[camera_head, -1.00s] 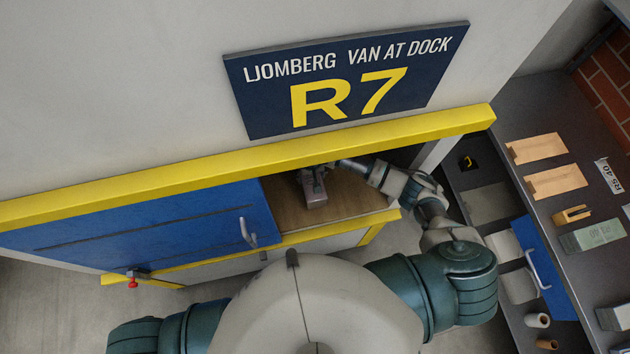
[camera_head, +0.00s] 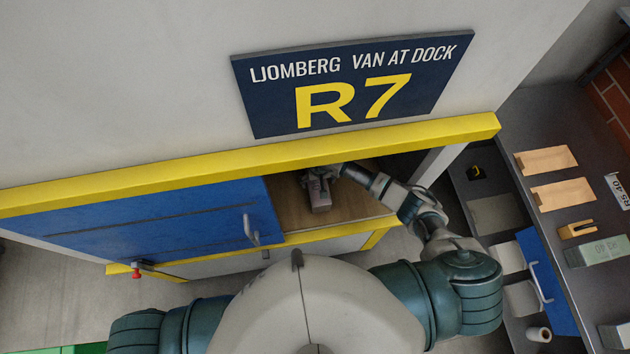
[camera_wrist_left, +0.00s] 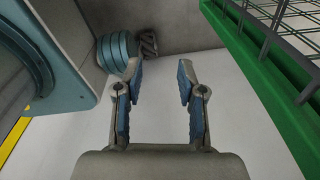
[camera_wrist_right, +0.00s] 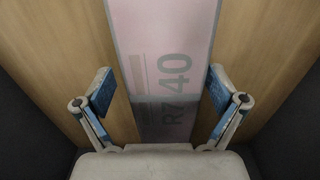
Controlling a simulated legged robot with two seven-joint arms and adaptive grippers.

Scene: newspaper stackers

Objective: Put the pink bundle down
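The pink bundle (camera_head: 321,203) lies on the wooden floor (camera_head: 350,206) of the van's open bay. In the right wrist view the bundle (camera_wrist_right: 165,35) runs lengthwise between the fingers, with a grey band and the marking "R7 40". My right gripper (camera_wrist_right: 158,78) is open over it. A finger stands on each side, with bare wood showing between the fingers and the bundle. In the head view my right gripper (camera_head: 318,177) is at the bundle's far end, partly hidden. My left gripper (camera_wrist_left: 160,68) is open and empty, and is out of sight in the head view.
A blue door (camera_head: 160,222) covers the bay's left part. A yellow beam (camera_head: 230,162) runs above the opening. A dark shelf unit (camera_head: 535,130) with several items stands at right. A green mesh cage (camera_wrist_left: 255,90) is close beside my left gripper.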

